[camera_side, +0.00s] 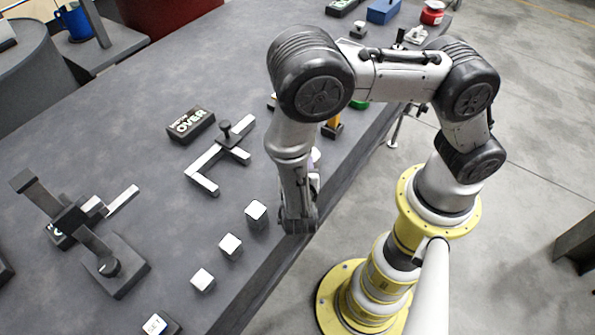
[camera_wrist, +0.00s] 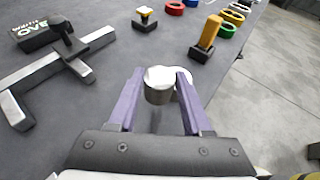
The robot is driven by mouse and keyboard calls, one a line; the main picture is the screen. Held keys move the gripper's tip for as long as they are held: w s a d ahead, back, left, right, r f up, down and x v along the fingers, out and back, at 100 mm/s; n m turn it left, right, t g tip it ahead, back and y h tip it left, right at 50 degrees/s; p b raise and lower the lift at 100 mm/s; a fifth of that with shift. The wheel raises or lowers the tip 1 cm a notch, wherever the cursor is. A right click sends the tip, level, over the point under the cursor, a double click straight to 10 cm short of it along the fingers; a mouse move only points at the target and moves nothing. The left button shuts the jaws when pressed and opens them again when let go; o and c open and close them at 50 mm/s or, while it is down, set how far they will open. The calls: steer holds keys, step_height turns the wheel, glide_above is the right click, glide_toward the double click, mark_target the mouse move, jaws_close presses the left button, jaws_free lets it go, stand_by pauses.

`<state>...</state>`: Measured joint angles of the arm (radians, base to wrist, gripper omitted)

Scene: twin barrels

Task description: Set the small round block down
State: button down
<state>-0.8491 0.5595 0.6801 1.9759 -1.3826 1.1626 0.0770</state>
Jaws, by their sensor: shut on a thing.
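The small round block (camera_wrist: 158,92) has a white top and a grey side. It sits between the two purple fingers of my gripper (camera_wrist: 158,88) in the wrist view, and the gripper is shut on it. In the side view my arm reaches down to the table's front edge, and the block is hidden there. I cannot tell whether the block touches the table. A second pale round shape (camera_wrist: 184,78) shows just behind the right finger, partly covered.
Several white-topped cubes (camera_side: 231,246) stand in a row along the table edge. A grey-and-white bracket with a knob (camera_side: 226,150) and an OVER block (camera_side: 191,125) lie farther in. An orange post (camera_wrist: 210,32) and coloured rings (camera_wrist: 226,28) stand behind.

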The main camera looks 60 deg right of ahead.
steer(key=shift+f, duration=2.25)
steer(key=shift+f, duration=0.15)
steer(key=shift+c, duration=1.7)
jaws_free()
